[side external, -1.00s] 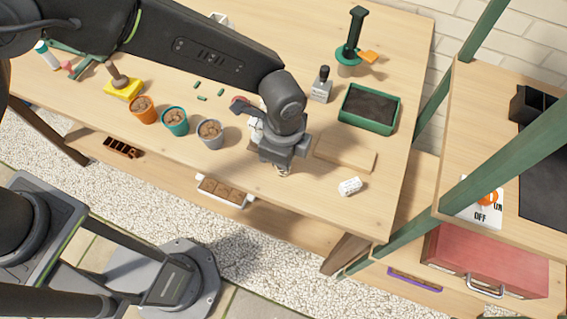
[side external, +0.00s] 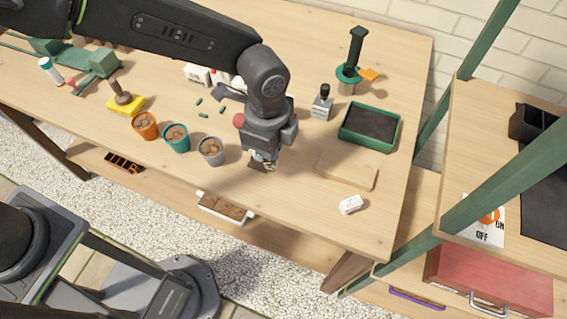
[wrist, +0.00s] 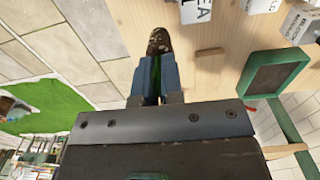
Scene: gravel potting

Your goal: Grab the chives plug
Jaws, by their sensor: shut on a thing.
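The chives plug (wrist: 158,42) shows in the wrist view as a brown lump just beyond my fingertips. Some green shows between the blue fingers, perhaps its leaves. My gripper (wrist: 155,72) is shut on it. In the side view my gripper (side external: 265,161) points down by the table's front edge, right of the grey pot. The plug is small and mostly hidden there. A white tray (side external: 247,219) with brown plugs sits on the shelf below the table's front edge.
Orange (side external: 145,126), teal (side external: 177,138) and grey (side external: 211,152) pots with brown fill stand left of my gripper.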

